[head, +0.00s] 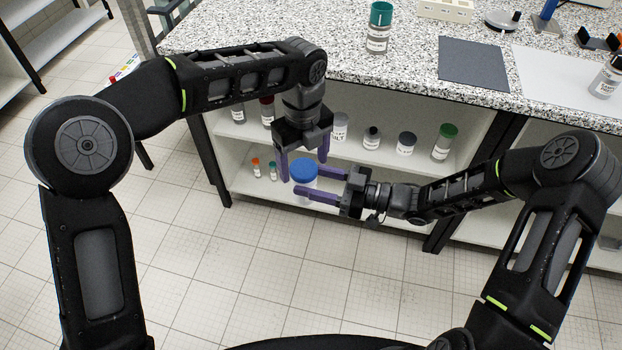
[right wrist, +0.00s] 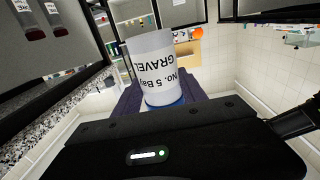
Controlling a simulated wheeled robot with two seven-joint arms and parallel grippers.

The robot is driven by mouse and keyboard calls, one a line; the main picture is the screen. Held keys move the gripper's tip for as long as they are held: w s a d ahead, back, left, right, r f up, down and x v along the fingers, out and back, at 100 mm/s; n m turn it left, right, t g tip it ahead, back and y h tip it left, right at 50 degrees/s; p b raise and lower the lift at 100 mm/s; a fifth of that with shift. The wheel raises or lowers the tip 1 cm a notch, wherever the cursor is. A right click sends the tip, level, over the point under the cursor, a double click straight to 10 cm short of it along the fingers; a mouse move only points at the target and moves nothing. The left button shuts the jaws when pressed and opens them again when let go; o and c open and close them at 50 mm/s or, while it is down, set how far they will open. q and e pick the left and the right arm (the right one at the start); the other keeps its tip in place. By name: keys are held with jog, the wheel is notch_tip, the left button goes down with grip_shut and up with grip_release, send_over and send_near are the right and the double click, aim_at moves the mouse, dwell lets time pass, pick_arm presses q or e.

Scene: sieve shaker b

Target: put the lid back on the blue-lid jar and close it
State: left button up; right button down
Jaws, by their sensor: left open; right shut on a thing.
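The blue-lid jar is a white jar (right wrist: 155,62) labelled GRAVEL, upside down in the right wrist view. Its blue lid (head: 303,169) is seen from above in the head view, at the jar's top end; I cannot tell whether it is screwed tight. The lid's edge also shows in the right wrist view (right wrist: 165,104). My right gripper (head: 307,181) comes from the right and is shut on the jar's body near the lid. My left gripper (head: 304,164) points down from above, open, its purple fingers on either side of the lid.
The speckled counter (head: 350,72) holds a green-lid jar (head: 378,30), a dark mat (head: 473,63) and another jar (head: 606,78). Shelves below hold several jars, including one with a green lid (head: 445,142). The jar is held in front of the shelf; the tiled floor is clear.

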pick_arm(q)
jog(key=shift+r, duration=1.6)
jog(key=shift+c, duration=0.4)
